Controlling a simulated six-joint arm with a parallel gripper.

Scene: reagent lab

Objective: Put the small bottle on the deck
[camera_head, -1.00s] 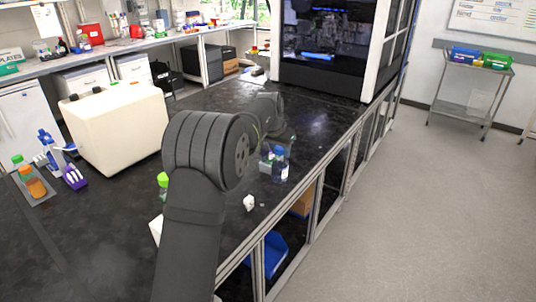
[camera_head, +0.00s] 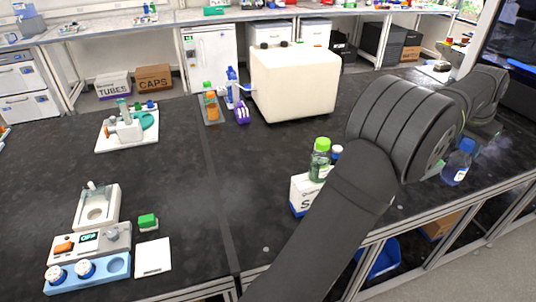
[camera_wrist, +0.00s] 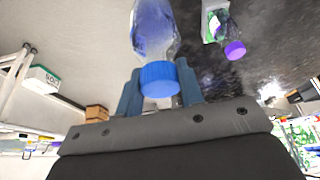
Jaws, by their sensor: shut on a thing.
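A clear bottle with a blue cap and bluish content (camera_head: 458,162) shows at the right of the head view, beside the end of my arm. In the wrist view the bottle (camera_wrist: 153,35) is large, its blue cap towards the camera. My gripper (camera_wrist: 160,92) is shut on it, a finger on either side near the cap. In the head view my arm hides most of the gripper. I cannot tell the bottle's height above the black bench (camera_head: 210,190). No thing clearly marked as a deck shows.
A green-capped bottle (camera_head: 320,160) stands by a white box (camera_head: 301,194), partly behind my arm. A cream machine (camera_head: 295,85) is behind. Left are a device reading OFF (camera_head: 88,240) and a white-based instrument (camera_head: 127,128). A purple-capped container (camera_wrist: 234,50) shows in the wrist view.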

